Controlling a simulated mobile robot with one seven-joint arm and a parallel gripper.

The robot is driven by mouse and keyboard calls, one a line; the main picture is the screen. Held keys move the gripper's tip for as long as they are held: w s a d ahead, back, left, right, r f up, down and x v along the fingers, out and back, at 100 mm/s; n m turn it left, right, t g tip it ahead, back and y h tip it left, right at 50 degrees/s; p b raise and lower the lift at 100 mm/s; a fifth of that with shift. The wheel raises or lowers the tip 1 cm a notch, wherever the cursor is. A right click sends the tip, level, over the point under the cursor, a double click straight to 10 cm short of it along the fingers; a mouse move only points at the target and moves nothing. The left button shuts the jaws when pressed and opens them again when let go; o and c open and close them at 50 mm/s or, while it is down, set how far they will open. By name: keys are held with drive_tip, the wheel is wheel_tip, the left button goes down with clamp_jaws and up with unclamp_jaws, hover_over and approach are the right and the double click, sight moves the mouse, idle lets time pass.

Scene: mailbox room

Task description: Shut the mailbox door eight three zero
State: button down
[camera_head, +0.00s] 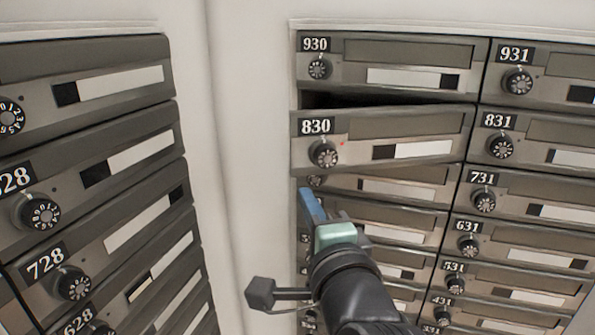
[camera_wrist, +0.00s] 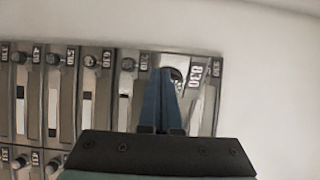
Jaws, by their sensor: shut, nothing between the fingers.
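The mailbox door 830 (camera_head: 378,138) stands slightly open in the head view, its left side swung out from the wall of boxes. A dark gap shows above it, under door 930. It has a round dial, a number plate and a white label. My gripper (camera_head: 309,203) is shut and empty, just below the lower left corner of door 830, its blue fingers pointing up. In the wrist view, my blue fingers (camera_wrist: 165,84) are together and overlap the picture of door 830 (camera_wrist: 208,105) near its dial. I cannot tell whether they touch it.
Door 930 (camera_head: 390,65) is above and door 831 (camera_head: 530,140) to the right, both shut. Door 730 and lower boxes are partly hidden behind my arm. Another bank of mailboxes (camera_head: 110,160) stands at the left. A bare pale wall (camera_head: 245,130) lies between the banks.

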sight(293, 170)
drive_tip(key=p+x, duration=0.2)
drive_tip(key=x, duration=0.6)
drive_tip(key=shift+d, duration=0.1)
drive_tip(key=shift+p, duration=0.35)
